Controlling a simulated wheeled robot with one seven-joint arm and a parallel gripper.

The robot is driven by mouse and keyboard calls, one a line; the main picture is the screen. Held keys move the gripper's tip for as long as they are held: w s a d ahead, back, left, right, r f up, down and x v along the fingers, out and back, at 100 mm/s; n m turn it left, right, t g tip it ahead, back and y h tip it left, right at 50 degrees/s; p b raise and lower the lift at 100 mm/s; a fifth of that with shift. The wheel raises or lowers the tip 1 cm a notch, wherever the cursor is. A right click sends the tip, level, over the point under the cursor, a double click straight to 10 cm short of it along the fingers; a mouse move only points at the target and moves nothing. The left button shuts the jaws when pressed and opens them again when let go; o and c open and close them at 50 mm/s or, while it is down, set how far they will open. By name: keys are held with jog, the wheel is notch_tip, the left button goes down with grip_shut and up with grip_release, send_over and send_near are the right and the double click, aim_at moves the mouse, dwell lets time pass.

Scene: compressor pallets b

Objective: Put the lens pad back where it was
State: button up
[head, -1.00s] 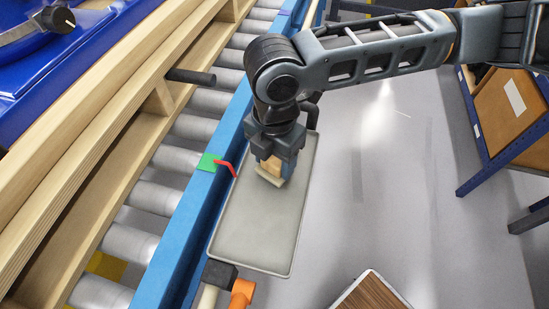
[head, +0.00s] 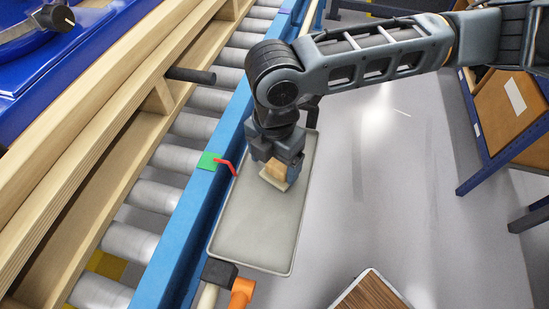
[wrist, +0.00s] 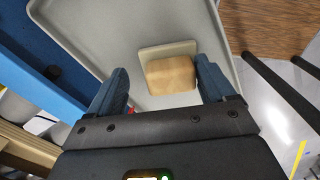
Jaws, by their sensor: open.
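I take the lens pad to be the tan block (head: 276,170) on a thin pale square plate; it also shows in the wrist view (wrist: 171,75). It is over the grey tray (head: 250,235), near the middle; I cannot tell if the plate touches the tray floor. My gripper (head: 274,152) points down at the block. In the wrist view my gripper (wrist: 161,70) is open, with the block between its fingers. The block is close to the right finger, with a clear gap to the left one. My gripper hides part of the tray's far end.
A blue conveyor rail (head: 165,250) with a green square (head: 208,161) runs along the tray's left side. A red bent piece (head: 228,166) reaches over the tray's edge. Black and orange parts (head: 240,292) sit at the near end. A wood-topped surface (head: 371,292) stands lower right.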

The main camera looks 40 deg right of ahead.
aim_at(275, 161)
notch_tip(275, 161, up, 12)
dwell(0.5)
jog(key=shift+r, duration=0.1)
